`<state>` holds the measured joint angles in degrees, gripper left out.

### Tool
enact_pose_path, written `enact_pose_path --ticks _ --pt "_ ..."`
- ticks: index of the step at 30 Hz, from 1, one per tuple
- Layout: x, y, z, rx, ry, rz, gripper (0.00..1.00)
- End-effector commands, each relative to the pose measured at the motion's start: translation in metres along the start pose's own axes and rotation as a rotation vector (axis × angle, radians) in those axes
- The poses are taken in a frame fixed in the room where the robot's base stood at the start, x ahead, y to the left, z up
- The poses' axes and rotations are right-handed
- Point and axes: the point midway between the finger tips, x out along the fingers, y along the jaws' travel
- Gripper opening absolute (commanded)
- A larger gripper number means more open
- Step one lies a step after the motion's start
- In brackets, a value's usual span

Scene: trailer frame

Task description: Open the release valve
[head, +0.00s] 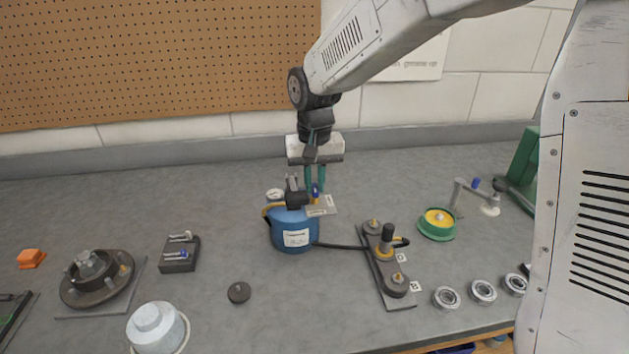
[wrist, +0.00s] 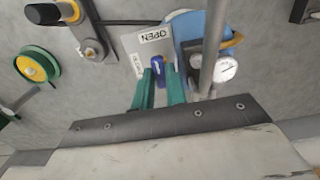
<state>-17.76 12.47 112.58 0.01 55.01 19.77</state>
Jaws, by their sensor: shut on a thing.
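The release valve's blue handle (head: 316,188) stands by a small label plate (head: 322,211) at the top right of a blue tank (head: 294,239). My gripper (head: 316,184) comes down on it from above, its green fingers on either side of the handle. In the wrist view my gripper (wrist: 159,72) is shut on the blue handle (wrist: 157,64). The plate (wrist: 133,42) there reads OPEN at its far end, with a second, smaller label near the left finger. The lower handle and valve body are partly hidden by the fingers.
A round gauge (head: 275,194) and upright pump parts stand close beside the handle. A black hose (head: 342,246) runs to a dark plate with fittings (head: 386,262). A green and yellow wheel (head: 437,223) and several bearings (head: 447,298) lie right. A dark hub (head: 97,280) sits left.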

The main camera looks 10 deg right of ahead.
Motion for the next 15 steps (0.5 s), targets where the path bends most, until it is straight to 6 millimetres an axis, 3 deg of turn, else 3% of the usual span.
enact_pose_path --ticks 1,2,4,15 --pt "-0.0021 -0.0002 -0.0020 0.000 0.007 -0.002 0.00" --pt "-0.0021 -0.0002 -0.0020 0.000 0.007 -0.002 0.16" --pt "-0.0021 -0.0002 -0.0019 0.000 0.007 -0.002 0.35" --pt "-0.0072 -0.0002 -0.0013 -0.001 0.005 -0.002 0.35"
